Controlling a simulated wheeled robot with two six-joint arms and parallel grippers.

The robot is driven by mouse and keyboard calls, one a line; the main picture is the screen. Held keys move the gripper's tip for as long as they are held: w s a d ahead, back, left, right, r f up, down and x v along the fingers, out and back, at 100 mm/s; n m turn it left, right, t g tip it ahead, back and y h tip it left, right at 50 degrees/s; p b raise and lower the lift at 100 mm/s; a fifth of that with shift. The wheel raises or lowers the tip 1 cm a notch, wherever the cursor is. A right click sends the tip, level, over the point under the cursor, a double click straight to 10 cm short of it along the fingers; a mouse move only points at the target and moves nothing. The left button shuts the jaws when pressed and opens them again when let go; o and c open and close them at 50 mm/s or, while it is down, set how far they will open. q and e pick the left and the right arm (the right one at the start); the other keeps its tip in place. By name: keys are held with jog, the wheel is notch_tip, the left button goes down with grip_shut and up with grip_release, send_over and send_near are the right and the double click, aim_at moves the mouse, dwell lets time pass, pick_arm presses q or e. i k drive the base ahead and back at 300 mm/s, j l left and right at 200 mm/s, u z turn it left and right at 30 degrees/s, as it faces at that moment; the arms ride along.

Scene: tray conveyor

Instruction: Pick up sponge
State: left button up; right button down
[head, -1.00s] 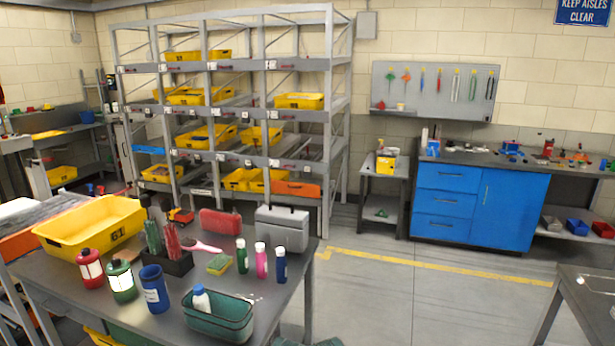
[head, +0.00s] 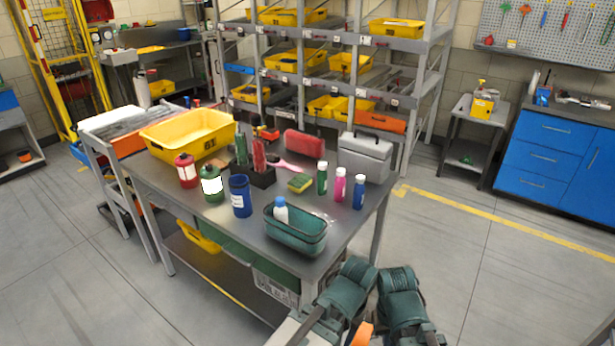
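The sponge (head: 300,183), yellow and green, lies flat on the grey metal table (head: 334,238). Teal parts of my own arms show at the bottom, in front of the table's right front corner. Neither gripper's fingers can be made out, and nothing touches the sponge.
Around the sponge stand the black holder (head: 262,177), a green bottle (head: 322,178), a pink bottle (head: 340,184), a blue bottle (head: 359,192), the teal basket (head: 297,238) and a grey toolbox (head: 365,158). A yellow bin (head: 188,135) stands at the left. Floor to the right is clear.

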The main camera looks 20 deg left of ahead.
aim_at(301, 182)
jog(key=i+l, duration=0.2)
jog(key=i, duration=0.3)
jog(key=i+l+z, duration=0.1)
jog(key=i, duration=0.35)
jog(key=l, duration=0.1)
